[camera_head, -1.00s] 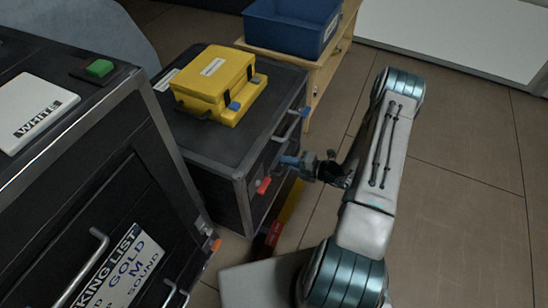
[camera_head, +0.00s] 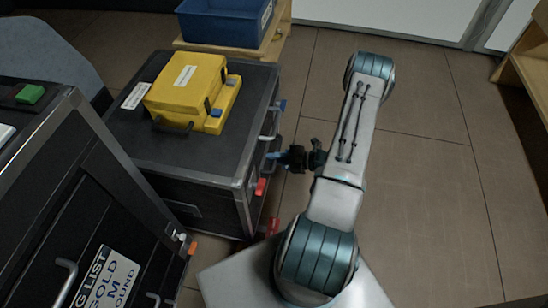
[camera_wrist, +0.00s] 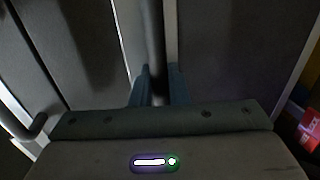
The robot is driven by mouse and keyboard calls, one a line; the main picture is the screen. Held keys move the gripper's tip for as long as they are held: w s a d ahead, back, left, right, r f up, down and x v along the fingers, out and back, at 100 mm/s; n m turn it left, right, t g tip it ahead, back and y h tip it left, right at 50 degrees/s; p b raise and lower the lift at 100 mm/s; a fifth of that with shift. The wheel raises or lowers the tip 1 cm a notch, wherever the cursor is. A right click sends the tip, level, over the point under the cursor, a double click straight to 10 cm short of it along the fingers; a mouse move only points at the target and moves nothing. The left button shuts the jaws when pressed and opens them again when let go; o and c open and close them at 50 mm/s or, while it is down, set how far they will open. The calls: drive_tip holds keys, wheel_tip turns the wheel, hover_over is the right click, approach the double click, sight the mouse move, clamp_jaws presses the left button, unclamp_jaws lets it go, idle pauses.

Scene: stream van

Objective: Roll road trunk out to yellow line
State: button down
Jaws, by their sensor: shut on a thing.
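The road trunk (camera_head: 215,158) is a black case with metal edges, standing upright on the floor in the middle left of the head view. A yellow case rides on its lid. My gripper (camera_head: 275,157) is at the trunk's right side, shut on its handle (camera_head: 266,130). In the wrist view the handle bar (camera_wrist: 157,40) runs between my gripper's fingers (camera_wrist: 157,88). Red latches show low on the trunk's right face. I cannot make out the yellow line in the current views.
The yellow case (camera_head: 186,88) has a dark handle. A second black trunk (camera_head: 100,215) with a packing list stands at left. A blue bin (camera_head: 225,22) sits on a wooden unit (camera_head: 275,42) behind. Tiled floor (camera_head: 430,190) at right is open, with wooden shelving at the far right.

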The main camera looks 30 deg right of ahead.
drive_tip(key=c, duration=1.5)
unclamp_jaws()
drive_tip(key=shift+o, duration=0.2)
drive_tip(key=p+v, duration=0.2)
drive_tip(key=v, duration=1.2)
drive_tip(key=shift+p, duration=0.35)
drive_tip(key=shift+a, duration=0.15)
drive_tip(key=w+a+r+n+g+h+p, duration=0.1)
drive_tip(key=a+r+n+g+p, duration=0.25)
drive_tip(key=r+n, duration=0.55)
drive_tip(key=w+a+r+n+g+h+p, duration=0.1)
drive_tip(key=a+r+n+g+p, duration=0.3)
drive_tip(key=r, duration=0.8)
drive_tip(key=a+r+n+g+h+p, duration=0.1)
drive_tip(key=a+r+n+g+p, duration=0.3)
drive_tip(key=r+n, duration=0.55)
drive_tip(key=s+a+r+n+t+h+p, duration=0.1)
drive_tip(key=s+a+r+n+h+p, duration=0.2)
drive_tip(key=r+n, duration=0.4)
drive_tip(key=s+a+r+n+t+h+p, duration=0.2)
drive_tip(key=r+n+p, duration=0.4)
drive_tip(key=r, duration=0.7)
drive_tip(key=s+a+r+n+t+h+p, duration=0.1)
drive_tip(key=s+a+r+n+h+p, duration=0.2)
drive_tip(key=r+n, duration=0.5)
drive_tip(key=a+r+h+p, duration=0.1)
drive_tip(key=a+r+p, duration=0.1)
drive_tip(key=a, duration=0.1)
drive_tip(key=shift+s, duration=0.35)
